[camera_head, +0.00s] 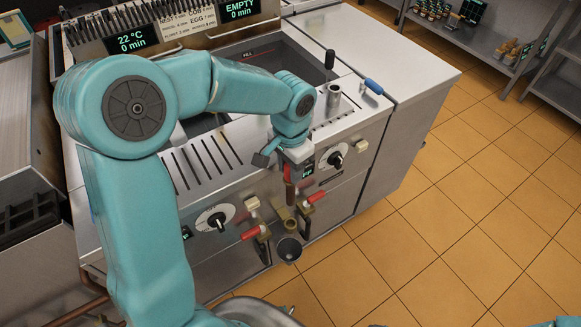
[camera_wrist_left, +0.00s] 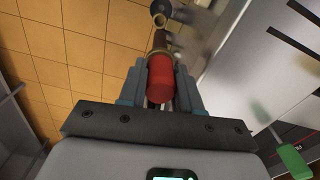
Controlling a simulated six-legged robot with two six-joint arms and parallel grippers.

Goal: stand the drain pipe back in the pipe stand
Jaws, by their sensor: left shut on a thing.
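The drain pipe (camera_head: 285,215) looks brass-coloured with a dark round opening at its lower end, in front of the fryer's front panel. My left gripper (camera_head: 290,180) reaches down from above and is shut on its red grip, which shows between the fingers in the left wrist view (camera_wrist_left: 160,78). Beyond the grip the brass part and a round end show there. I cannot tell whether the pipe touches the valves beside it. An upright metal cylinder, apparently the pipe stand (camera_head: 333,97), stands open and empty on the fryer top. My right gripper is not in view.
Red valve handles (camera_head: 250,232) stick out from the front panel, close to the pipe on both sides. A black-knobbed rod (camera_head: 330,60) and a blue handle (camera_head: 373,86) stand near the stand. The tiled floor (camera_head: 470,190) to the right is clear.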

